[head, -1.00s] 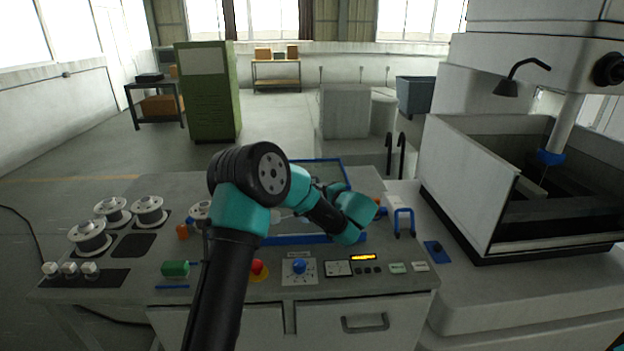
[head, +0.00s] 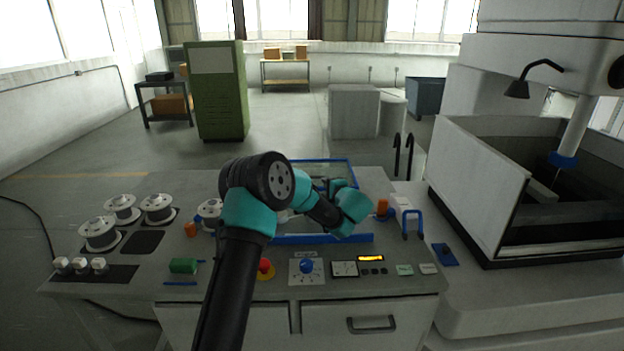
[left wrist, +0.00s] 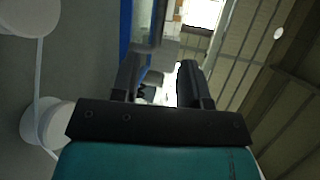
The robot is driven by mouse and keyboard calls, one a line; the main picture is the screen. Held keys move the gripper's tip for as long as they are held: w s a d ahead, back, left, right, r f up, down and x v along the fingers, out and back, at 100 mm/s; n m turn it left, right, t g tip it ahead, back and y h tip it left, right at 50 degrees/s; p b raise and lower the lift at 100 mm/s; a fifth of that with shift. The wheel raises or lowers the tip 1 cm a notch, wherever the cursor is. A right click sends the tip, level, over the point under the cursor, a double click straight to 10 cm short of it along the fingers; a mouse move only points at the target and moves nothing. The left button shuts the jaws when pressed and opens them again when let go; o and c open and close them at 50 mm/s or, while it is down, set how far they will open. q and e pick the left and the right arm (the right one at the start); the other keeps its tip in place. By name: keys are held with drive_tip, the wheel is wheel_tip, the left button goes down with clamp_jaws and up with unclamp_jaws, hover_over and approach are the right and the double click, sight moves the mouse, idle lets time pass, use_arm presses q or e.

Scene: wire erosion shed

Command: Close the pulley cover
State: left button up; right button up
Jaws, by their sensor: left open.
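The pulley cover (head: 351,165) appears as a clear panel with a blue edge, raised at the back of the console. A blue bar (head: 322,239) runs along the front of the same area. My left gripper (left wrist: 161,78) is open, with nothing clearly between its fingers. A blue edge (left wrist: 125,30) runs close beside one finger in the left wrist view; I cannot tell whether they touch. In the head view my left arm and wrist hide most of the pulley area and part of the cover. My right gripper is not in view.
White spools (head: 99,233) stand at the console's left. A blue handle (head: 412,224) stands at the right, beside the large machine tank (head: 478,187).

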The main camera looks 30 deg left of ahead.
use_arm(q)
drive_tip(key=x, duration=1.2)
drive_tip(key=shift+w+a+f, duration=0.1)
drive_tip(key=shift+w+a, duration=0.05)
drive_tip(key=shift+a, duration=0.2)
drive_tip(key=shift+c, duration=0.5)
clamp_jaws()
